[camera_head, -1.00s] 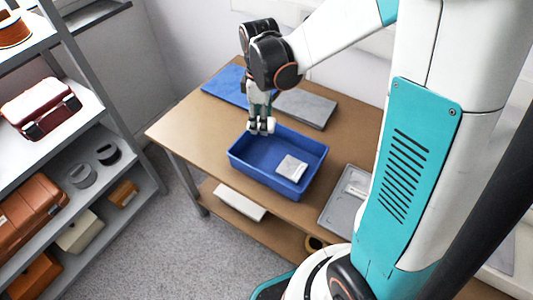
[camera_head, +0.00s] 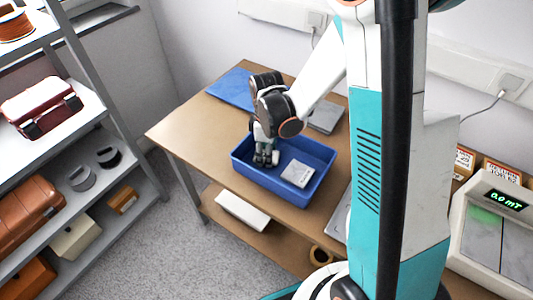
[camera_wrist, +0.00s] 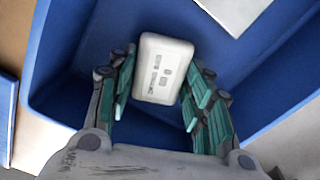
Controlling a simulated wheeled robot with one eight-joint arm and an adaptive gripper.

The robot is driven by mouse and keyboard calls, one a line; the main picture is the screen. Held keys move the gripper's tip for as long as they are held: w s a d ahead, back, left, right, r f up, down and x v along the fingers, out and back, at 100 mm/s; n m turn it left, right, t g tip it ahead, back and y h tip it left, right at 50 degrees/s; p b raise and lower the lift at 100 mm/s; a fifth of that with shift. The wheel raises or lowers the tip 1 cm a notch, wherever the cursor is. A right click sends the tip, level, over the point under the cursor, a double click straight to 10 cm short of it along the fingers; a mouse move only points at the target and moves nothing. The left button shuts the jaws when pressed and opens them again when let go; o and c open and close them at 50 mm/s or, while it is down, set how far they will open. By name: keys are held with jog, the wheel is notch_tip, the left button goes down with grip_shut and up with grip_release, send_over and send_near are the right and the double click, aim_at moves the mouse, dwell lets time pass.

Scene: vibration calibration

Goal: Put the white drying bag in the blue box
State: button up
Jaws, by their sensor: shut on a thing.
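The white drying bag (camera_wrist: 164,68) is a small white block with rounded edges and dark print, held between the fingers in the wrist view. My gripper (camera_head: 266,160) is shut on it and reaches down inside the left part of the blue box (camera_head: 318,193). In the wrist view, the blue box (camera_wrist: 62,60) surrounds the bag below and to the sides. I cannot tell whether the bag touches the box floor. In the head view my fingers mostly hide the bag.
A pale square packet (camera_head: 298,173) lies in the box, right of my gripper. A scale (camera_head: 495,230) stands at right, shelves (camera_head: 70,150) at left.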

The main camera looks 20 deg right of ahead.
jog(key=o, duration=1)
notch_tip(320, 180, up, 12)
jog(key=p, duration=0.5)
jog(key=shift+s+r+m+t, duration=1.2)
jog(key=shift+s+r+m, duration=0.75)
jog(key=shift+s+r, duration=0.6)
jog(key=shift+s+r+m+t, duration=1.2)
jog(key=shift+s+r+m, duration=0.7)
jog(key=shift+s+r, duration=0.55)
jog(key=shift+s+r+m+t, duration=1.2)
jog(key=shift+s+r+m, duration=0.75)
jog(key=shift+s+r, duration=0.6)
jog(key=shift+f, duration=0.1)
